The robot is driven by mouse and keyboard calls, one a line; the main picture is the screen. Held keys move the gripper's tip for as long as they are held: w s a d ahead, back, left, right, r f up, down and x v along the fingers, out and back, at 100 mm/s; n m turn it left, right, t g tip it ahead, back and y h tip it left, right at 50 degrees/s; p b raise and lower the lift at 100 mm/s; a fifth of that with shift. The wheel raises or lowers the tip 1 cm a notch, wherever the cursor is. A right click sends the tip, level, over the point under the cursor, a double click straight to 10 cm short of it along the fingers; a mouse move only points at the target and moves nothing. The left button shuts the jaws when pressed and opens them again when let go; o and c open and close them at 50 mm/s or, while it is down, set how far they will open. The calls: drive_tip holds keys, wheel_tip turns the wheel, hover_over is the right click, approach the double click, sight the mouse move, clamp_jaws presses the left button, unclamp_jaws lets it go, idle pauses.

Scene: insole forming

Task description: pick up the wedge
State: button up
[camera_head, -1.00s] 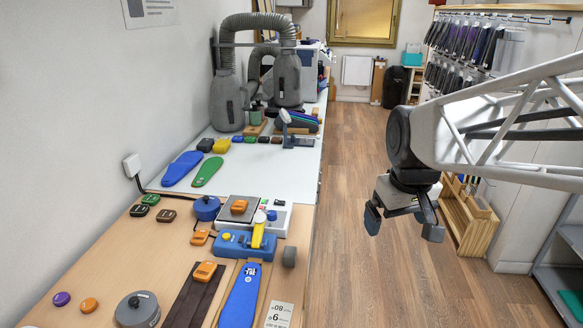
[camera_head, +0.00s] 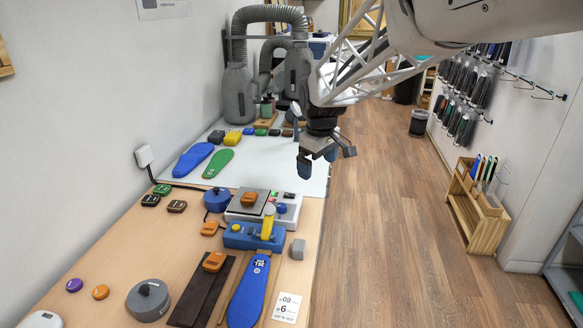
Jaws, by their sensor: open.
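My gripper (camera_head: 325,165) hangs from the arm above the right edge of the bench, jaws apart and empty, touching nothing. No piece is plainly recognisable as the wedge at this size. A small grey block (camera_head: 298,249) stands near the bench's right edge, beside a blue fixture (camera_head: 252,237) with a yellow lever (camera_head: 268,222). A yellow piece (camera_head: 232,138) and a black piece (camera_head: 216,137) lie in a row on the white surface at the back. Several small orange pieces lie nearer, one (camera_head: 214,261) on a dark strip (camera_head: 200,290).
A blue insole (camera_head: 193,159) and a green insole (camera_head: 218,163) lie on the white surface. Another blue insole (camera_head: 248,291) lies at the front. Grey hose machines (camera_head: 240,95) stand at the back. A wooden rack (camera_head: 478,215) stands right. The wooden floor (camera_head: 390,240) between is clear.

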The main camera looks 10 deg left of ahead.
drive_tip(key=w+a+f+n, duration=0.2)
drive_tip(key=w+a+f, duration=0.1)
drive_tip(key=a, duration=0.3)
drive_tip(key=w+a+f+n, duration=0.1)
drive_tip(key=w+a+f, duration=0.1)
drive_tip(key=w+a, duration=0.25)
drive_tip(key=n+g, duration=0.1)
drive_tip(key=n, duration=0.2)
hover_over(249, 196)
wheel_tip(249, 196, down, 8)
drive_tip(key=shift+s+r, duration=0.1)
drive_tip(key=shift+f, duration=1.35)
drive_tip(key=shift+d+f, duration=0.1)
drive_tip(key=shift+f, duration=2.55)
drive_tip(key=c, duration=0.9)
